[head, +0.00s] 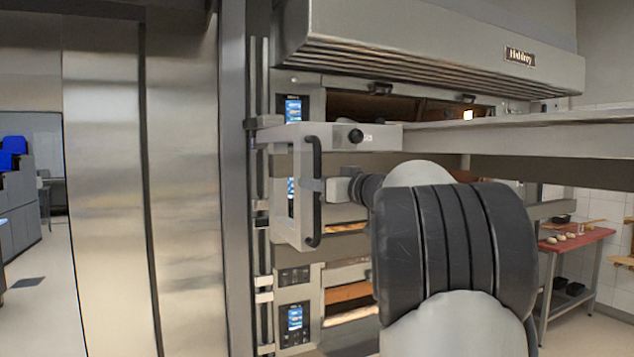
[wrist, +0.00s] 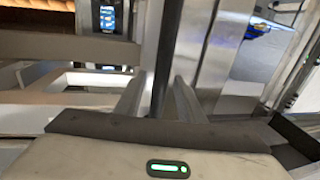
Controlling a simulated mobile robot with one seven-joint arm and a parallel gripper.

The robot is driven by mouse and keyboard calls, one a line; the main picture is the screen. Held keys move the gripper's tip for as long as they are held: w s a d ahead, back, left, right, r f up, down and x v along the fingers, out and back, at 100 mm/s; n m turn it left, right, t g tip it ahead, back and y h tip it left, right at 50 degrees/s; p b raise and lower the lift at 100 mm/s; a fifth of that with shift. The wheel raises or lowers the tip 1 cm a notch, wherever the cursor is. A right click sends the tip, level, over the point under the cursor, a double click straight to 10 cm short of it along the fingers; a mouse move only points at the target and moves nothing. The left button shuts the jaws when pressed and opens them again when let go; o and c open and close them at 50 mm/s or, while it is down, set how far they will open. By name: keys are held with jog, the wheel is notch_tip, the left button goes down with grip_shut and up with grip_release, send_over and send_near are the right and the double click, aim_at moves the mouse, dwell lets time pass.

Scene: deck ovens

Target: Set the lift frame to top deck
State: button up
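The lift frame (head: 283,205) is a light grey bracket on a vertical rail at the left of the ovens. Its upper arm (head: 375,137) carries a black knob (head: 355,136) and lies just below the lit top deck opening (head: 370,107). A black upright handle (head: 316,222) stands on the frame's right side. My gripper (head: 312,185) is at the handle's middle. In the wrist view, the two grey fingers (wrist: 160,92) are on either side of the black handle (wrist: 168,50), close against it. The exact contact is partly hidden.
A long flat loader surface (head: 520,125) extends right from the frame. A hood (head: 430,50) overhangs it. Blue-lit control panels (head: 293,108) line the oven's left side. A red-topped table (head: 575,239) stands at right. Open floor (head: 40,300) lies at left.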

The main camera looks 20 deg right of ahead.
jog(key=shift+c, duration=0.5)
grip_shut()
jog(key=shift+s+r+b, duration=0.1)
jog(key=shift+r+b, duration=0.7)
jog(key=shift+r, duration=0.3)
jog(key=shift+o, duration=0.5)
grip_release()
jog(key=shift+f, duration=0.15)
